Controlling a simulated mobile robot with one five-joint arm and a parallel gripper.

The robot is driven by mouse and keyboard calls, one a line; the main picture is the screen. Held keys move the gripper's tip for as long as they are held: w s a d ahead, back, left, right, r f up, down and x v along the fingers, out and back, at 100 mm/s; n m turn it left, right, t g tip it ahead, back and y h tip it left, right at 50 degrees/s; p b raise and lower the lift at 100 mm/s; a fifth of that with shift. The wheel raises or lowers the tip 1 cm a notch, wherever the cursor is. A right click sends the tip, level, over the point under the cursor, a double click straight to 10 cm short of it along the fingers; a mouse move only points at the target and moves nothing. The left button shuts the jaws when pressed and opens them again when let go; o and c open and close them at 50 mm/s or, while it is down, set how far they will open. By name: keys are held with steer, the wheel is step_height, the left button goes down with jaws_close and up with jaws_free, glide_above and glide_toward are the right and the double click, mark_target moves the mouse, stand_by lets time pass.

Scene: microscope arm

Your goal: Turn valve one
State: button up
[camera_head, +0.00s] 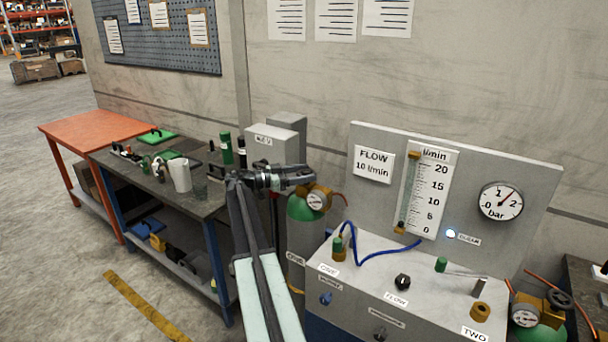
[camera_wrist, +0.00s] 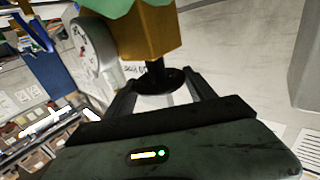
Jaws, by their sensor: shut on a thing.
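Cylinder one (camera_head: 303,235) is grey with a green shoulder and a label reading ONE, and stands left of the control panel. On its top sits a brass valve body (camera_head: 322,190) with a round gauge (camera_head: 316,200). My gripper (camera_head: 300,175) reaches it from the left. In the wrist view the brass body (camera_wrist: 150,35) and gauge (camera_wrist: 92,50) appear above a black round valve handle (camera_wrist: 160,80). The fingers of my gripper (camera_wrist: 160,88) are shut on this handle, one on each side. In the head view my gripper hides the handle.
The control panel (camera_head: 540,185) carries a flow tube (camera_head: 425,190), a pressure dial (camera_head: 501,201) with its needle between 1 and 2, and a FLOW knob (camera_head: 402,281). A second cylinder (camera_head: 540,333) stands at the right. A cluttered workbench (camera_head: 200,203) is at the left.

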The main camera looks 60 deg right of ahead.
steer(key=o, duration=1.4)
steer(key=v, duration=0.7)
steer(key=shift+w+a, duration=0.2)
steer(key=shift+a, duration=0.05)
